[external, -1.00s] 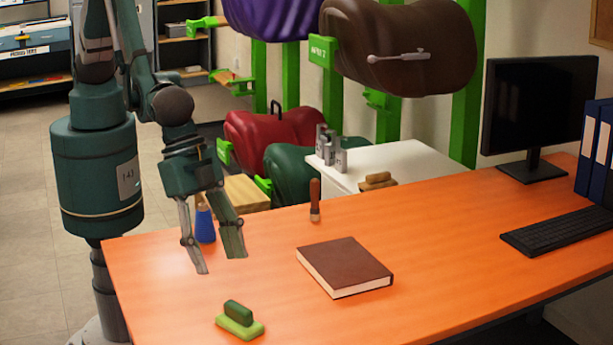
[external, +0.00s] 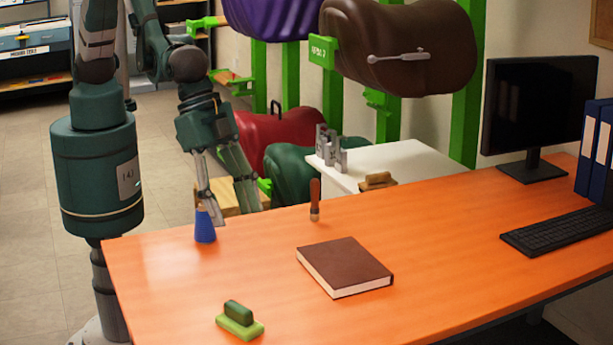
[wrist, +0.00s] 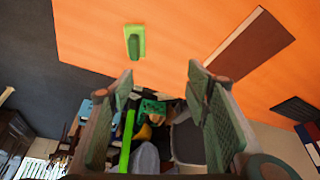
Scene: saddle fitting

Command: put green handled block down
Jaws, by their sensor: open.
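The green handled block (external: 239,323) rests flat on the orange desk near its front left edge. It has a dark green handle on a lighter green base. It also shows in the wrist view (wrist: 134,45), at the top left on the desk, beyond the fingertips. My gripper (external: 234,210) is open and empty, by the desk's far left side and well apart from the block. Its two spread fingers also show in the wrist view (wrist: 160,72), with nothing between them.
A blue cone-like item (external: 204,226) stands beside my left finger; I cannot tell if they touch. A brown book (external: 345,267) and a brown-handled tool (external: 315,200) are on the desk (external: 440,260). A keyboard (external: 560,235), monitor (external: 538,105) and binders are at right. Desk around the block is clear.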

